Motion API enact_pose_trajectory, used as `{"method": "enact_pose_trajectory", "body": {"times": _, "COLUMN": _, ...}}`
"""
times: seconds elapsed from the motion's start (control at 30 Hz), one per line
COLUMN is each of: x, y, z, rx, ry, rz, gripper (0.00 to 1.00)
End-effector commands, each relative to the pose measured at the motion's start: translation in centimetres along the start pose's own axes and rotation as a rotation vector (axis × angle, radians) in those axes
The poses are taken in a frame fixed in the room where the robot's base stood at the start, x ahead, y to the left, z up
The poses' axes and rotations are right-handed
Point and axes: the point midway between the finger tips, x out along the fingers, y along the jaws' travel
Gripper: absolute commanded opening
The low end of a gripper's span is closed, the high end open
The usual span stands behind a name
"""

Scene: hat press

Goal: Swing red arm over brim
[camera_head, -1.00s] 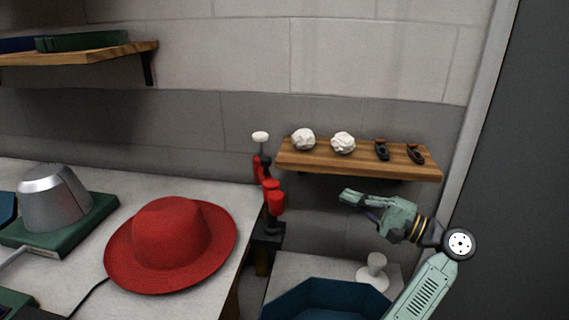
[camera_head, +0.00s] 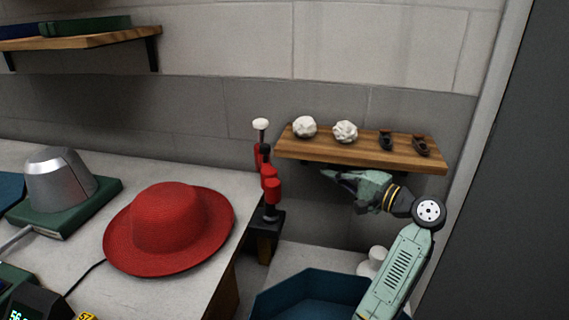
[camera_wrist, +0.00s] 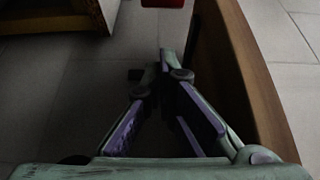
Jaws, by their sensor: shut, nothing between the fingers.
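The red arm (camera_head: 271,190), a jointed red piece with black parts and a white knob (camera_head: 261,124) on top, stands on a dark base (camera_head: 264,232) at the table's right edge. The red hat (camera_head: 168,228) lies brim down on the table, left of the arm. The arm stands beside the brim, not over it. My gripper (camera_head: 330,176) is shut and empty, right of the red arm with a gap between them, pointing left. In the wrist view my gripper (camera_wrist: 165,62) has its fingertips together, and a red piece (camera_wrist: 163,3) shows at the top edge.
A blue bin (camera_head: 310,300) and a white knobbed object (camera_head: 374,262) are below. A metal block (camera_head: 58,182) on a green base stands left. A wooden board runs along the right in the wrist view (camera_wrist: 245,70).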

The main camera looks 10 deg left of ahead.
Motion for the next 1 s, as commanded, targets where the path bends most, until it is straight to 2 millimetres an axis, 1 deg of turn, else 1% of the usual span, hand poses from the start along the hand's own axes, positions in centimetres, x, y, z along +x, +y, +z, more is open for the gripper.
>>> {"method": "enact_pose_trajectory", "body": {"times": 0.03, "x": 1.3, "y": 0.1, "z": 0.1, "rx": -0.001, "ry": -0.003, "rz": -0.001, "gripper": 0.00}}
{"method": "enact_pose_trajectory", "body": {"times": 0.1, "x": 2.8, "y": 0.1, "z": 0.1, "rx": -0.001, "ry": -0.004, "rz": 0.000, "gripper": 0.00}}
{"method": "enact_pose_trajectory", "body": {"times": 0.4, "x": 9.4, "y": 0.1, "z": 0.1, "rx": -0.001, "ry": -0.004, "rz": -0.001, "gripper": 0.00}}
{"method": "enact_pose_trajectory", "body": {"times": 0.5, "x": 11.3, "y": 0.1, "z": 0.1, "rx": -0.001, "ry": -0.003, "rz": 0.000, "gripper": 0.00}}
{"method": "enact_pose_trajectory", "body": {"times": 0.6, "x": 12.3, "y": 0.1, "z": 1.3, "rx": -0.002, "ry": -0.001, "rz": 0.000, "gripper": 0.00}}
{"method": "enact_pose_trajectory", "body": {"times": 0.7, "x": 13.1, "y": 0.0, "z": 2.1, "rx": -0.002, "ry": -0.001, "rz": -0.001, "gripper": 0.00}}
{"method": "enact_pose_trajectory", "body": {"times": 0.83, "x": 13.7, "y": 0.0, "z": 2.7, "rx": 0.000, "ry": 0.001, "rz": 0.000, "gripper": 0.00}}
{"method": "enact_pose_trajectory", "body": {"times": 1.0, "x": 13.8, "y": 0.0, "z": 2.8, "rx": 0.000, "ry": 0.001, "rz": 0.000, "gripper": 0.00}}
